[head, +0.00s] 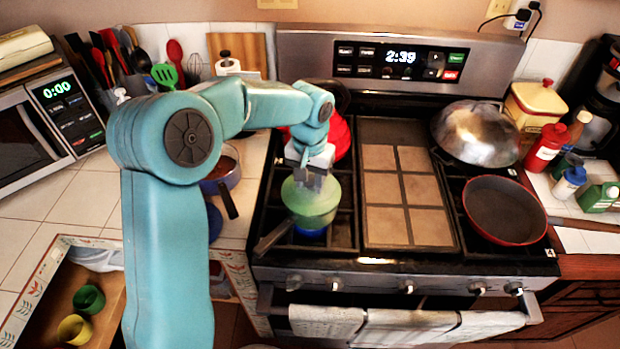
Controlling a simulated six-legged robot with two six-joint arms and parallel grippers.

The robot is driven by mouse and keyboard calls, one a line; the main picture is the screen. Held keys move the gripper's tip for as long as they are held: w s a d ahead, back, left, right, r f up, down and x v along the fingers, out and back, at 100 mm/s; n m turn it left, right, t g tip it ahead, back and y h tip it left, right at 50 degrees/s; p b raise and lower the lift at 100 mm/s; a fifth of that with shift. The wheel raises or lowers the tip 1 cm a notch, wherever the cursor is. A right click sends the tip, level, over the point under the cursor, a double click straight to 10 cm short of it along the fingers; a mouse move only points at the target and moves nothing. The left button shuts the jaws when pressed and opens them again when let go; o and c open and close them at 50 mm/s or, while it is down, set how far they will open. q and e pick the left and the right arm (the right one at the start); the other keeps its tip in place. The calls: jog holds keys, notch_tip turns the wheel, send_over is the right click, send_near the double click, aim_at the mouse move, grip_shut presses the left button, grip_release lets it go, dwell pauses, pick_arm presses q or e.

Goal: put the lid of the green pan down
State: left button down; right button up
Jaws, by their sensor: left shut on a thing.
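A green pan (318,221) is on the front left burner of the stove, with its dark handle pointing to the lower left. Its pale green lid (308,193) is at the top of the pan. My left gripper (311,180) reaches down from above and is shut on the lid at its top middle. The gripper hides the knob. I cannot tell whether the lid rests on the rim or is slightly above it. A blue patch shows under the pan. My right gripper is not in view.
A red pan (340,136) is behind the green pan, partly hidden by my arm. A flat griddle (405,233) lies to the right. A red-rimmed skillet (505,211) and a metal dome (476,134) are further right. A small pot (228,176) stands on the left counter.

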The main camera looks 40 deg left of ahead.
aim_at(310, 181)
pick_arm(q)
jog(key=shift+w+f, duration=0.15)
jog(key=shift+f, duration=0.3)
jog(key=c, duration=0.7)
grip_release()
jog(key=shift+r, duration=0.1)
notch_tip(310, 181, up, 13)
